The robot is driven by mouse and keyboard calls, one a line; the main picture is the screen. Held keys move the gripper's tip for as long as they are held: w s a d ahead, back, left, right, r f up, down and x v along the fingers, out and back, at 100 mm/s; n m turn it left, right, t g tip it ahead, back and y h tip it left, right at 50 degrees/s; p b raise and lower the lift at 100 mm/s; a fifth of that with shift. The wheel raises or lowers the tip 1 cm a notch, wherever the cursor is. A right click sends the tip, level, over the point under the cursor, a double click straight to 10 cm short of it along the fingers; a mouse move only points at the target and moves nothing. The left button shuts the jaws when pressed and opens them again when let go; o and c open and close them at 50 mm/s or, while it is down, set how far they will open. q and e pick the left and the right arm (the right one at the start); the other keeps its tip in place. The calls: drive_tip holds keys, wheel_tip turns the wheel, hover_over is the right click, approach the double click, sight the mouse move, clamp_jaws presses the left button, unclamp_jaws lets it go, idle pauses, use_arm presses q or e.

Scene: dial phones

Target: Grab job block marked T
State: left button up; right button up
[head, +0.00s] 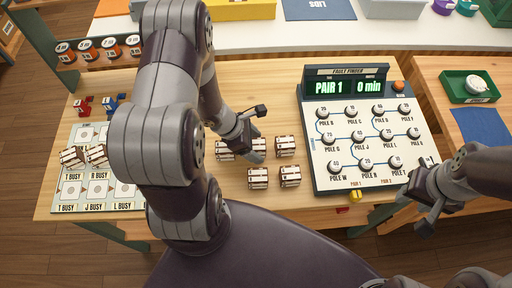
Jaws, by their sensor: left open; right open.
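Several small brown-and-white blocks stand on the wooden table in front of me, among them a back right block (285,146), a front left block (258,178) and a front right block (290,176). Their markings are too small to read, so I cannot tell which is marked T. My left gripper (252,131) is open over the back row and partly covers a block there (258,146). Whether it touches that block is unclear. My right gripper (428,198) is open and empty beside the lower right corner of the fault finder panel (318,172).
A card board (128,206) with BUSY labels lies at the left, with two more blocks on it (72,157). My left arm hides part of it. Red and blue pieces (83,106) stand behind it. A green tray (453,87) is on the right table.

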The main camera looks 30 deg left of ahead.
use_arm(q)
drive_tip(key=shift+w+d+f, duration=0.2)
drive_tip(key=shift+d+f, duration=0.05)
drive_tip(key=shift+f, duration=0.15)
drive_tip(key=c, duration=1.1)
drive_tip(key=shift+r, duration=0.1)
